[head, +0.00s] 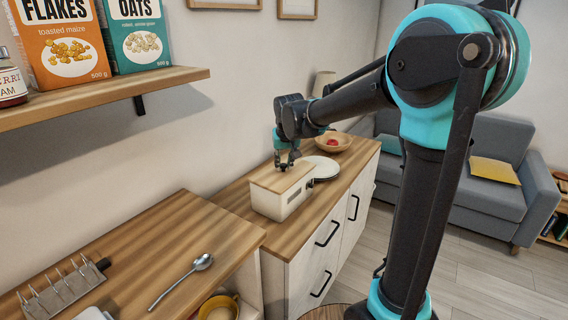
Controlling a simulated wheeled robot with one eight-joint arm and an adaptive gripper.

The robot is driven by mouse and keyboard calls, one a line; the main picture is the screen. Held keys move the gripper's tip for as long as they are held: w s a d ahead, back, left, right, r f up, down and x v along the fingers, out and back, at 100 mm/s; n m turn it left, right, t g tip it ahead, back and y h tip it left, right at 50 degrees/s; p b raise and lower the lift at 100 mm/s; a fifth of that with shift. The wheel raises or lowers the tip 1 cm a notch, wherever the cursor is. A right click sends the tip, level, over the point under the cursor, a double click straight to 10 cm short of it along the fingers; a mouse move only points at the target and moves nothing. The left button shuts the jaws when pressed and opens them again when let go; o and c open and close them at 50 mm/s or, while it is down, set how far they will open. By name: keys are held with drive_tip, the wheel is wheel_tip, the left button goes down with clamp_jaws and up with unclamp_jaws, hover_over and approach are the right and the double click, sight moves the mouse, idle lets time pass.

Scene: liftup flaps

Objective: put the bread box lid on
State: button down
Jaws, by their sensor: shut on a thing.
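The bread box (287,203) is a white box with a dark label on its front, standing on the wooden counter in the middle of the view. Its light wooden lid (266,178) lies level over the top of the box. From here I cannot tell whether the lid rests fully on the rim or hovers just above it. My gripper (285,167) points down at the middle of the lid and is shut on it. The fingertips are small, and the part they grip is hidden.
White plates (322,167) stand close behind the box, with a wooden bowl (333,142) holding a red thing beyond. A nearer counter holds a spoon (181,281) and a toast rack (62,292). A shelf (110,97) with cereal boxes juts out at upper left.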

drive_tip(key=c, duration=1.3)
unclamp_jaws()
drive_tip(key=a+v, duration=0.1)
drive_tip(key=v, duration=1.1)
drive_tip(key=s+d+f, duration=0.6)
drive_tip(key=s+f, duration=0.1)
drive_tip(key=f, duration=0.1)
drive_tip(key=s+d+f+m, duration=0.1)
drive_tip(key=s+d+f, duration=0.6)
drive_tip(key=s+f, duration=0.1)
drive_tip(key=s+d+f+m, duration=0.1)
drive_tip(key=s+d+f, duration=0.5)
drive_tip(key=f, duration=0.3)
drive_tip(key=shift+s+d+f+h, duration=0.15)
drive_tip(key=shift+s+h, duration=0.05)
drive_tip(key=shift+s, duration=0.2)
drive_tip(key=shift+s+d+f+h, duration=0.2)
drive_tip(key=shift+s, duration=0.15)
